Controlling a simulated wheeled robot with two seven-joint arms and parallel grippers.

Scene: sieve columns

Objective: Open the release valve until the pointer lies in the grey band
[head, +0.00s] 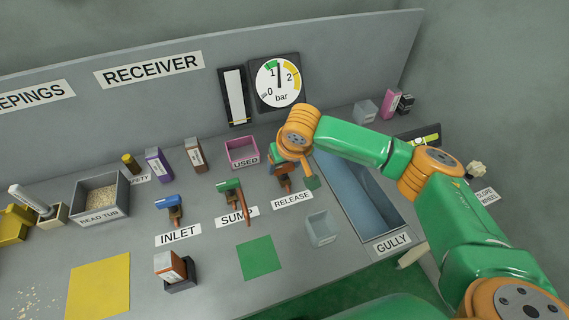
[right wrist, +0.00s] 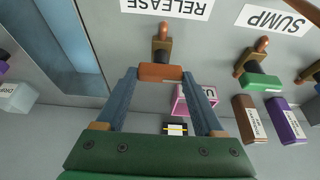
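The release valve (head: 284,183) stands behind the RELEASE label, mostly hidden by my right gripper in the head view. In the right wrist view its orange-brown handle (right wrist: 160,72) sits between the two blue-grey fingers of my right gripper (right wrist: 160,75), which appear to touch both its ends. The round pressure gauge (head: 278,82) on the back panel has a black pointer (head: 279,76) standing nearly upright, a little past 1 bar. Green and yellow bands show on the dial; I cannot make out a grey band. My left gripper is not in view.
The green SUMP valve (head: 230,188) and blue INLET valve (head: 172,206) stand left of the release valve. The pink USED bin (head: 242,151) is behind it. The GULLY trough (head: 360,200) lies right, under my right arm. A small grey-blue bin (head: 320,229) stands in front.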

